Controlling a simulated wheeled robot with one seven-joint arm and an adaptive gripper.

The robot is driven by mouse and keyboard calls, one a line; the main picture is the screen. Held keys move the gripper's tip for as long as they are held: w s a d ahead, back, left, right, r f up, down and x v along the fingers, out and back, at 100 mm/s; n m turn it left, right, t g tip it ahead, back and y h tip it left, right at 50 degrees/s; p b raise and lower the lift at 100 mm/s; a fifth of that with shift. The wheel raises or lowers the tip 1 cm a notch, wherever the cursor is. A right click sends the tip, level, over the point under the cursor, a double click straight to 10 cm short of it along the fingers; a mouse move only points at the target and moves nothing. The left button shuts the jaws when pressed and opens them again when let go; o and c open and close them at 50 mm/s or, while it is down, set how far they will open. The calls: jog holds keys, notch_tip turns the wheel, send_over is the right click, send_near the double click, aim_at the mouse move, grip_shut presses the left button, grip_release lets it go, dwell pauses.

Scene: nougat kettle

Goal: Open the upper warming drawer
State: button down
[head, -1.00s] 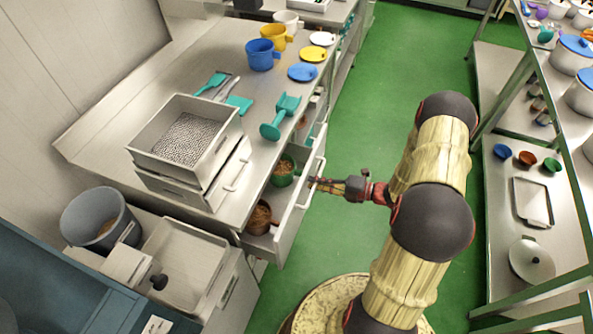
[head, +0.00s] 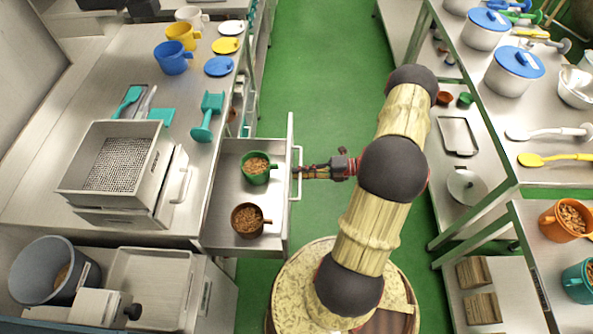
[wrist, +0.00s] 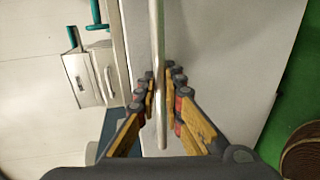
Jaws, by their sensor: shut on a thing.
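The upper warming drawer (head: 225,187) stands pulled out from under the steel counter in the head view. Its white bar handle (head: 297,187) runs along the drawer's front. My gripper (head: 299,172) is at this handle, its fingers on either side of the bar. In the wrist view my gripper (wrist: 162,88) is shut on the handle (wrist: 157,38), which passes between the fingers. A green cup (head: 256,167) and a brown cup (head: 248,220), both filled with brown bits, stand inside the drawer.
On the counter are a perforated box (head: 115,165), teal tools (head: 207,117) and blue and yellow mugs (head: 172,58). A grey bucket (head: 45,275) stands at lower left. A rack (head: 490,115) with pots stands at right. Green floor (head: 320,80) is free between counter and rack.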

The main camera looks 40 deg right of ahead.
jog(key=c, duration=2)
grip_release()
jog(key=shift+d, duration=0.1)
jog(key=v, duration=1.2)
jog(key=shift+f, duration=0.1)
